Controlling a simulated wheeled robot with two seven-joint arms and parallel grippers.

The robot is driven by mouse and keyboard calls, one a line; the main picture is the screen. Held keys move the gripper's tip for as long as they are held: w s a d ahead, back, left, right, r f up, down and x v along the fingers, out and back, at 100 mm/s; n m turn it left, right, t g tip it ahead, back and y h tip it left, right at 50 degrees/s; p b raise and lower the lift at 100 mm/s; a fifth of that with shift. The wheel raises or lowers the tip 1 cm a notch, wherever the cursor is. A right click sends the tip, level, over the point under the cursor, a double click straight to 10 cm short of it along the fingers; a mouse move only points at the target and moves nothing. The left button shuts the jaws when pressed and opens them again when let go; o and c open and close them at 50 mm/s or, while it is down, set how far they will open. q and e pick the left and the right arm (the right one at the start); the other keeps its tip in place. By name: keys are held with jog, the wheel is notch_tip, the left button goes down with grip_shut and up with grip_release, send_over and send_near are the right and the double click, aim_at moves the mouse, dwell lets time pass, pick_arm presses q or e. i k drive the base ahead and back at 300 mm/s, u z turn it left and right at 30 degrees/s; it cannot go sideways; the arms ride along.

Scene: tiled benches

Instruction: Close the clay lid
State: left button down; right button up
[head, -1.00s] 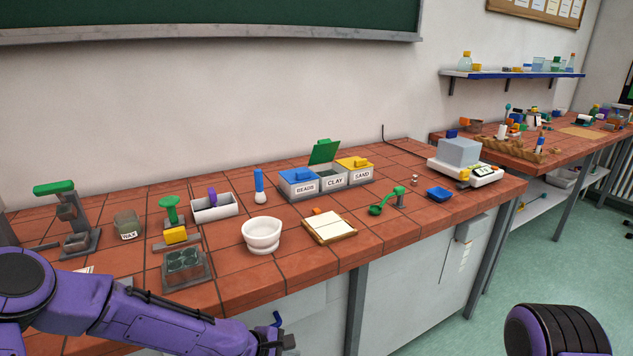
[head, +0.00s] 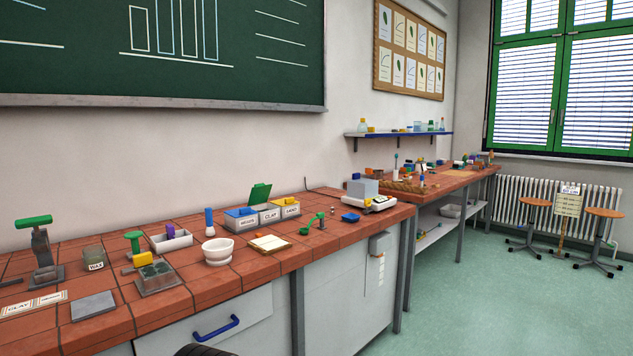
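The clay bin (head: 270,215) is the middle one of three joined white bins on the near bench, with CLAY on its front. Its green lid (head: 260,193) stands raised and tilted up at the back, so the bin is open. The beads bin (head: 246,224) on its left has a blue lid, down. The sand bin (head: 291,212) on its right has a yellow lid, down. Neither of my grippers is in view. Only a dark ribbed part of me shows at the bottom edge.
A white mortar (head: 218,252) and an open notebook (head: 269,244) stand in front of the bins. A blue-topped bottle (head: 209,220) is to their left, a green spoon-like tool (head: 313,223) to their right. A blue drawer handle (head: 216,328) juts from the bench front.

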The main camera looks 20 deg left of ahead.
aim_at(260, 194)
jog(key=u, duration=0.95)
jog(key=i, duration=1.35)
jog(key=z, duration=0.75)
